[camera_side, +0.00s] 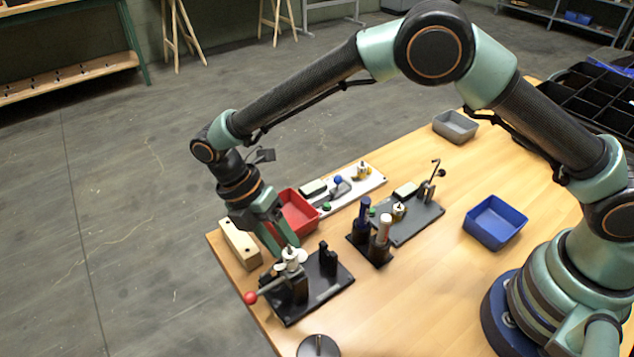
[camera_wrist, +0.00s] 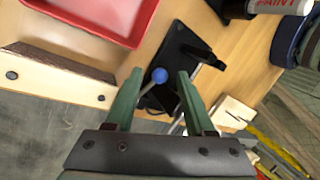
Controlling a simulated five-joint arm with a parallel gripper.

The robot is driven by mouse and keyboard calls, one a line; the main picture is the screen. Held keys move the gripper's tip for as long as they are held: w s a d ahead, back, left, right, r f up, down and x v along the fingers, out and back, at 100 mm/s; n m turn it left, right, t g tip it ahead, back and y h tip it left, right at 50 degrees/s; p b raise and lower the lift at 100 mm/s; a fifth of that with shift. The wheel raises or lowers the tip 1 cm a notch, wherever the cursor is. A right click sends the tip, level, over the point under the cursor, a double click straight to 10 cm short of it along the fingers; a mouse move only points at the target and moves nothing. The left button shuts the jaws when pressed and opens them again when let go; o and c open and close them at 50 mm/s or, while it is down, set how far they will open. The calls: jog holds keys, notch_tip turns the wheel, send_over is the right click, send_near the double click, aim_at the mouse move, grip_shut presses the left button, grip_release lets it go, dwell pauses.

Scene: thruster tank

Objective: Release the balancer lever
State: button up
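In the side view, a fixture on a dark base plate (camera_side: 325,290) stands at the table's near left corner. A lever with a red ball knob (camera_side: 250,297) sticks out from it to the left, past the table edge. My gripper (camera_side: 284,246) points down, close to the fixture's pale upper parts (camera_side: 291,256). In the wrist view my gripper (camera_wrist: 158,76) is open, with a blue ball knob (camera_wrist: 160,75) on a thin grey rod showing between the fingers. A black plate (camera_wrist: 184,45) lies beyond. The knob colours differ between views. I cannot tell whether the fingers touch the knob.
A red tray (camera_side: 298,214) and a wooden block (camera_side: 239,243) lie close behind my gripper. A black stand with two upright handles (camera_side: 371,251), another fixture plate (camera_side: 408,220) and a blue bin (camera_side: 495,222) stand to the right. The table's right front is bare.

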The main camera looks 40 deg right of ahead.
jog(key=v, duration=1.2)
dwell(0.3)
